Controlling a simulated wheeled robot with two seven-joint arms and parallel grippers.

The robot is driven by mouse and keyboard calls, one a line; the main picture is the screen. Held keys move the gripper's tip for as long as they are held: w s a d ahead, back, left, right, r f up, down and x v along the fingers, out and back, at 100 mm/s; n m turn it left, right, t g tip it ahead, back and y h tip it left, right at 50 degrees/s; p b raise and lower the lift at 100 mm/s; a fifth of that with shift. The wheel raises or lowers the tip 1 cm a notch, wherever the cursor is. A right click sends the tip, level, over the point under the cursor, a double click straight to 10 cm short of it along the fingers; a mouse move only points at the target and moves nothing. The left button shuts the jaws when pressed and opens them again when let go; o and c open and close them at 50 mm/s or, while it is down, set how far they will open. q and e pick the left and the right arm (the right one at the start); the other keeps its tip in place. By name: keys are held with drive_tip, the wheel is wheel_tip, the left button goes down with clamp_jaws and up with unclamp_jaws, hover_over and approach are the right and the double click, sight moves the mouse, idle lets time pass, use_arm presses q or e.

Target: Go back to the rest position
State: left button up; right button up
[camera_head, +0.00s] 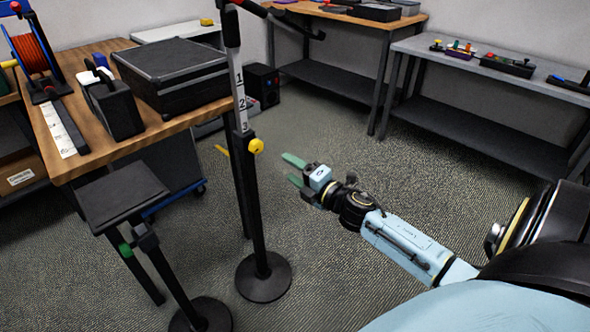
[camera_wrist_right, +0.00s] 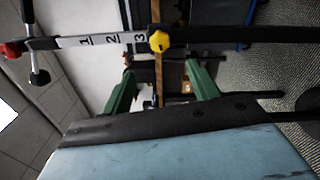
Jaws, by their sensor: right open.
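My right gripper (camera_head: 293,170) is in the middle of the head view, at the end of my pale blue right arm. Its green fingers are spread apart with nothing between them. It is held above the carpet, to the right of a black stand. In the right wrist view the right gripper (camera_wrist_right: 160,92) shows two green fingers wide apart, with the stand's pole (camera_wrist_right: 215,34) crossing the picture beyond them. The pole carries a yellow knob (camera_head: 256,146) and a strip numbered 1, 2, 3 (camera_head: 240,103). My left gripper is not in view.
A wooden table (camera_head: 90,160) at left bears a black case (camera_head: 172,70), a smaller black box (camera_head: 117,108) and a red cable reel (camera_head: 33,55). A second stand with a small platform (camera_head: 122,195) is in front. A grey bench (camera_head: 480,70) is at right. Open carpet (camera_head: 420,175) lies between.

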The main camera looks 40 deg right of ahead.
idle(0.6)
drive_tip(key=s+a+f+m+g+h, duration=0.2)
drive_tip(key=s+f+m+g, duration=0.2)
drive_tip(key=s+f+m, duration=0.3)
drive_tip(key=s+a+f+m+g+h, duration=0.25)
drive_tip(key=s+f+m+g, duration=0.2)
drive_tip(key=f+m, duration=0.4)
drive_tip(key=s+a+f+m+g+y, duration=0.1)
drive_tip(key=s+a+f+m+g, duration=0.2)
drive_tip(key=s+a, duration=0.4)
drive_tip(key=s+a+f+m+g+y, duration=0.1)
drive_tip(key=s+a+f+g+y, duration=0.1)
drive_tip(key=s+a+f+g, duration=0.5)
use_arm(q)
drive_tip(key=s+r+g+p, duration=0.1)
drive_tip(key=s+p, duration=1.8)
drive_tip(key=p, duration=0.7)
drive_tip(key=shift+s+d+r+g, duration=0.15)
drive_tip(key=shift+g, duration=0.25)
use_arm(e)
drive_tip(key=s+d+r, duration=0.1)
drive_tip(key=s, duration=0.9)
drive_tip(key=s+d+r+t, duration=0.1)
drive_tip(key=s+r, duration=0.1)
drive_tip(key=s, duration=0.8)
drive_tip(key=shift+s+d+n, duration=0.15)
drive_tip(key=shift+d+n, duration=0.25)
drive_tip(key=shift+n, duration=0.05)
drive_tip(key=shift+t, duration=0.25)
